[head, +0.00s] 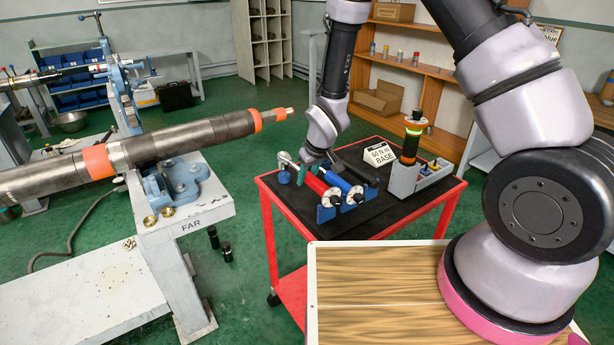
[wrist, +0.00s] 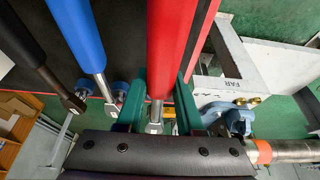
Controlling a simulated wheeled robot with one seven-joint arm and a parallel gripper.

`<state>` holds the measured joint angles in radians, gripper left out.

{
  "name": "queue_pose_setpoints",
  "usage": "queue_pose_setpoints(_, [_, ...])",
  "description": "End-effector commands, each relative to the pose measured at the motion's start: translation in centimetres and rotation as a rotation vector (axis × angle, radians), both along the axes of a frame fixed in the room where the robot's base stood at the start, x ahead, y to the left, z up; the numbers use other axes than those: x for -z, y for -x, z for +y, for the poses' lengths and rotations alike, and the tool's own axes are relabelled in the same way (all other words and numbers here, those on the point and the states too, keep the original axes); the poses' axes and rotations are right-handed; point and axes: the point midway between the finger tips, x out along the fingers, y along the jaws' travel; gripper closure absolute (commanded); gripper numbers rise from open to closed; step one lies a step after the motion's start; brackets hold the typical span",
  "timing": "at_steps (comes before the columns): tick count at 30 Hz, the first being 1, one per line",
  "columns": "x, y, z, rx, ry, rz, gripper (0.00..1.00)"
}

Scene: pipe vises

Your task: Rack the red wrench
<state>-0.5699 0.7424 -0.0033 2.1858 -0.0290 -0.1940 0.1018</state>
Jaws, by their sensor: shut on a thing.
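The red wrench (head: 320,186) lies over the blue rack brackets (head: 326,214) on the cart in the head view. In the wrist view its red handle (wrist: 172,45) runs up from between the green fingers. My gripper (wrist: 160,88) is shut on the red wrench near its metal shank. In the head view my gripper (head: 308,163) is low over the cart at the wrench's far end. The blue wrench (head: 340,183) and the black wrench (head: 362,171) lie beside it to the right. I cannot tell whether the red wrench rests fully on the brackets.
The red cart (head: 270,222) has a black top. A "60 N m BASE" sign (head: 379,154) and a grey holder (head: 404,179) with a lit tool (head: 411,143) stand at its right. The FAR bench (head: 218,212) at left carries a pipe (head: 190,139) in a blue vise (head: 172,184).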

Motion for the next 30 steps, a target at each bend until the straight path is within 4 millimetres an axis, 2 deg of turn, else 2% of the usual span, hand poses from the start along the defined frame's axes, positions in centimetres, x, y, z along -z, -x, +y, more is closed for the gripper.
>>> queue_pose_setpoints(30, [1.3,0.0,0.0,0.000,-0.001,-0.001,1.00])
